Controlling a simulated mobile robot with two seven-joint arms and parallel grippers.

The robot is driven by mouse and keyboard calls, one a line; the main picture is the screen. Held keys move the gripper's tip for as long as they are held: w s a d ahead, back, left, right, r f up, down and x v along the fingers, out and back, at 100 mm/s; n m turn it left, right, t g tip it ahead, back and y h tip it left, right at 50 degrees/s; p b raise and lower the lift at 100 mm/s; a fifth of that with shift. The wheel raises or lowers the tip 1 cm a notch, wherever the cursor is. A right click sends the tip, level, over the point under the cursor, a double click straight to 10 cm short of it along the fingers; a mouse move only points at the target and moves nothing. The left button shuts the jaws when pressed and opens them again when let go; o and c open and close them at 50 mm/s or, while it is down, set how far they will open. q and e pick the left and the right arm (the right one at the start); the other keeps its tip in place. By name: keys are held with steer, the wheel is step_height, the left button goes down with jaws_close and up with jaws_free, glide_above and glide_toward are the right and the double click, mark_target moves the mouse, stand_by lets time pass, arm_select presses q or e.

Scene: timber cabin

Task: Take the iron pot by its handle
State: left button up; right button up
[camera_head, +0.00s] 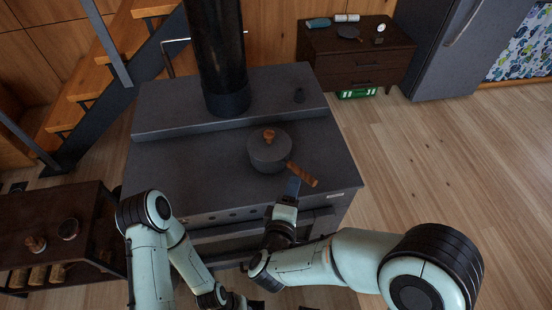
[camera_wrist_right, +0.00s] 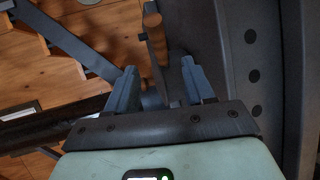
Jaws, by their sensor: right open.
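The iron pot (camera_head: 266,154) is dark grey with a wooden lid knob. It stands upright on the stove top (camera_head: 190,170). Its wooden handle (camera_head: 303,175) points toward the front right edge. My right gripper (camera_head: 292,187) is at the stove's front edge, beside the handle, with its fingers partly hidden. In the right wrist view my right gripper (camera_wrist_right: 160,68) is open, and the handle (camera_wrist_right: 153,33) lies ahead of and between the fingertips. I cannot tell whether either finger touches it. My left gripper (camera_head: 244,302) is low at the bottom edge, partly cut off.
A black stovepipe (camera_head: 222,60) rises behind the pot. A dark shelf (camera_head: 50,212) is at left, a low cabinet (camera_head: 340,74) and grey fridge (camera_head: 450,50) at the back right. The floor at right is clear.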

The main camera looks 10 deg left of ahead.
mark_target(297, 173)
steer(key=b+x, duration=0.1)
steer(key=x, duration=0.8)
steer(key=shift+a, duration=0.1)
jaws_close()
steer(key=shift+w+r, duration=0.1)
steer(key=shift+r, duration=0.1)
